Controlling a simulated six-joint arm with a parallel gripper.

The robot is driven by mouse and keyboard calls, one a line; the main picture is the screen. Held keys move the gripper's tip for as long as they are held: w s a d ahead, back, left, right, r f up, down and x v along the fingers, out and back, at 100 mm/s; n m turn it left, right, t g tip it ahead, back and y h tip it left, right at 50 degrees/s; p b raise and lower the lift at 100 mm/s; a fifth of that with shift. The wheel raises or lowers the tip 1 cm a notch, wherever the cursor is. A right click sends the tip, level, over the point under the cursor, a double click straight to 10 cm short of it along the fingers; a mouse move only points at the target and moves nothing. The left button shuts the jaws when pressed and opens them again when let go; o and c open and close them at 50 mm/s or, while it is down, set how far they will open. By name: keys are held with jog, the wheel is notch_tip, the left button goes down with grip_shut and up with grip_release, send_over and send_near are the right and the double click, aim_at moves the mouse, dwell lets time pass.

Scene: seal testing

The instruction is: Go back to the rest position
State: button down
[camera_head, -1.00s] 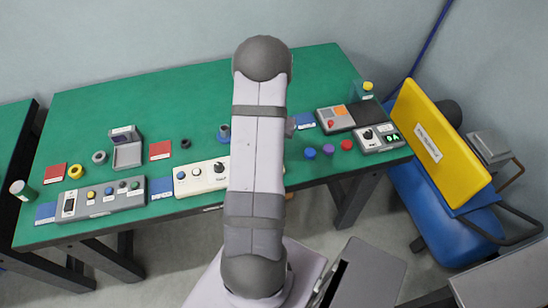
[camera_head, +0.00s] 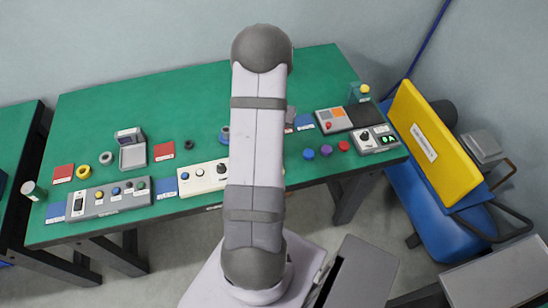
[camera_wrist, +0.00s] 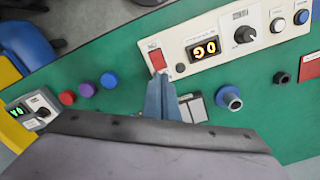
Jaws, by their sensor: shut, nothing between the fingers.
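My gripper (camera_wrist: 161,98) shows in the wrist view as two narrow blue-grey fingers, shut together and empty. Its tips appear just below the red switch (camera_wrist: 155,60) of a cream control panel (camera_wrist: 185,62); I cannot tell whether they touch it. The panel has a lit display and a black knob. In the head view my arm rises in front of the table and hides most of my gripper. The same cream panel (camera_head: 205,177) is partly covered by my arm there.
The green table (camera_head: 180,100) carries a grey button box (camera_head: 108,197) at left and a small display unit (camera_head: 376,140) at right. Blue, purple and red caps (camera_head: 326,151) stand near its right front. A yellow board (camera_head: 435,140) leans on a blue cart.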

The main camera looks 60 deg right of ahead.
dwell(0.4)
jog(key=s+a+n+g+y, duration=0.1)
jog(key=s+a+n+y, duration=0.15)
jog(key=a, duration=0.55)
jog(key=s+a+n+g+y, duration=0.1)
jog(key=s+a, duration=0.2)
jog(key=a, duration=0.5)
jog(key=w+a+r+n+t+h, duration=0.1)
jog(key=w+a+r+n, duration=0.25)
jog(key=a, duration=0.45)
jog(key=w+a+r+n+h, duration=0.15)
jog(key=a+r+n, duration=0.25)
jog(key=a, duration=0.4)
jog(key=w+a+r+n+t+h, duration=0.1)
jog(key=w+a+r+n, duration=0.25)
jog(key=a, duration=0.35)
notch_tip(320, 180, down, 52)
jog(key=b, duration=5.1)
jog(key=shift+s+a+r+b, duration=0.15)
jog(key=shift+s+r+b, duration=0.1)
jog(key=shift+b, duration=0.15)
